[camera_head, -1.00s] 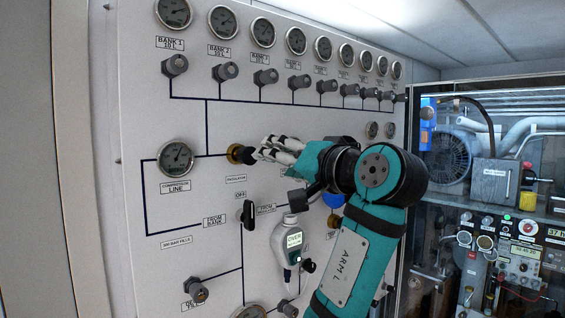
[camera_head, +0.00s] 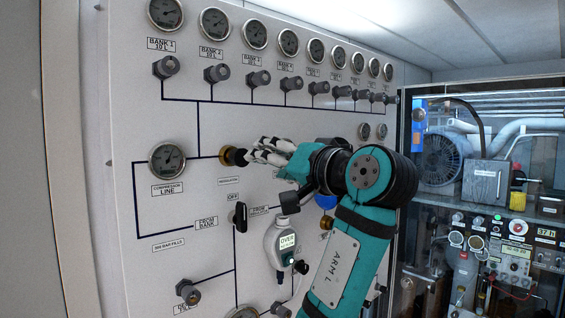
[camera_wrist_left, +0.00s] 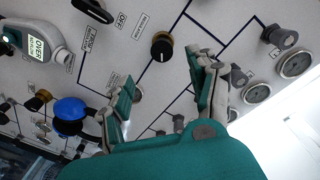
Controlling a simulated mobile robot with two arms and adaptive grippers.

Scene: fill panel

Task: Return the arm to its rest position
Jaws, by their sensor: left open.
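My left arm, marked ARM L, reaches in front of the fill panel (camera_head: 190,130). In the head view my left gripper (camera_head: 252,154) appears close to the brass-ringed regulator knob (camera_head: 232,156). In the left wrist view the gripper (camera_wrist_left: 165,85) is open with nothing between its fingers. The same regulator knob (camera_wrist_left: 162,46) shows there beyond the fingers, apart from them. My right gripper is in neither view.
A row of gauges (camera_head: 215,23) and bank knobs (camera_head: 217,73) runs above. A black lever (camera_head: 240,215) marked OFF and a handheld meter (camera_head: 281,243) reading OVER are below the hand. A blue knob (camera_wrist_left: 70,109) is beside it. A glass-fronted cabinet stands at right.

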